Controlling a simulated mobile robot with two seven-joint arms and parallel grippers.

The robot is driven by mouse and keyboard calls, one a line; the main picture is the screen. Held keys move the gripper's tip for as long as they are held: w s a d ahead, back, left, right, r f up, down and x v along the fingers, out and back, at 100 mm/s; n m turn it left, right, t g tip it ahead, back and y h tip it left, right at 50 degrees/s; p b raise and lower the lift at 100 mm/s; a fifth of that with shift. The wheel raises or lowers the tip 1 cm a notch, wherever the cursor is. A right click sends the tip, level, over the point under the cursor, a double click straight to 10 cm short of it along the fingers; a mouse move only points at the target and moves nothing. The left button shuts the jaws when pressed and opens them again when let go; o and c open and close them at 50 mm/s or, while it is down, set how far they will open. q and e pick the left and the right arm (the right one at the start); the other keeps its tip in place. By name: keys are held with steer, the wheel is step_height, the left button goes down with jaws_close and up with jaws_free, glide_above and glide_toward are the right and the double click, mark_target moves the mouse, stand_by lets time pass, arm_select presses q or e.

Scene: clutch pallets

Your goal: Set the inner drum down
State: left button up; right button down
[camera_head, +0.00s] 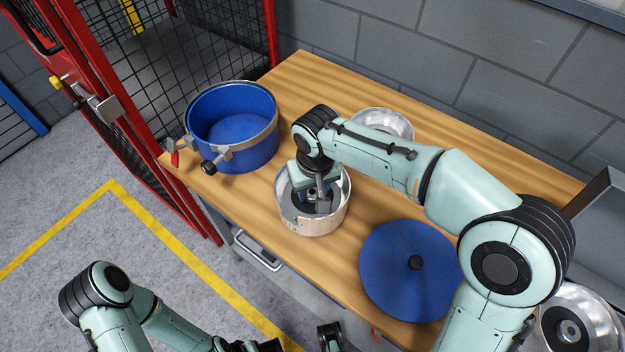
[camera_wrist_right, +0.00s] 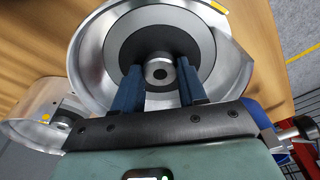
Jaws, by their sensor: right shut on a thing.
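The inner drum (camera_head: 333,214) is a silver metal drum with an open top, upright near the table's front edge. It also shows in the right wrist view (camera_wrist_right: 92,47), with a dark ring and a central hub inside. My right gripper (camera_head: 318,197) reaches down into it from above. Its blue fingers (camera_wrist_right: 163,85) are shut on the hub, one on each side. I cannot tell whether the drum's bottom touches the table. My left gripper (camera_head: 300,345) is partly cut off at the bottom edge of the head view, and its jaw state is unclear.
A blue drum with clamps (camera_head: 258,152) stands to the left on the wooden table (camera_head: 305,80). A round blue lid with a black knob (camera_head: 395,285) lies to the right. Another metal bowl (camera_head: 385,120) stands behind my right arm; a further metal part (camera_head: 590,305) is at lower right.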

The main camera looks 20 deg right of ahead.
mark_target(314, 198)
steer(key=shift+w, duration=0.1)
stand_by(0.3)
steer(key=c, duration=0.6)
jaws_free()
steer(key=shift+f, duration=0.15)
steer(key=r, duration=0.4)
steer(key=s+r+p, duration=0.1)
steer(key=r, duration=0.3)
steer(key=r+p, duration=0.1)
steer(key=r, duration=0.3)
steer(key=shift+s+r, duration=0.1)
steer(key=shift+s, duration=0.25)
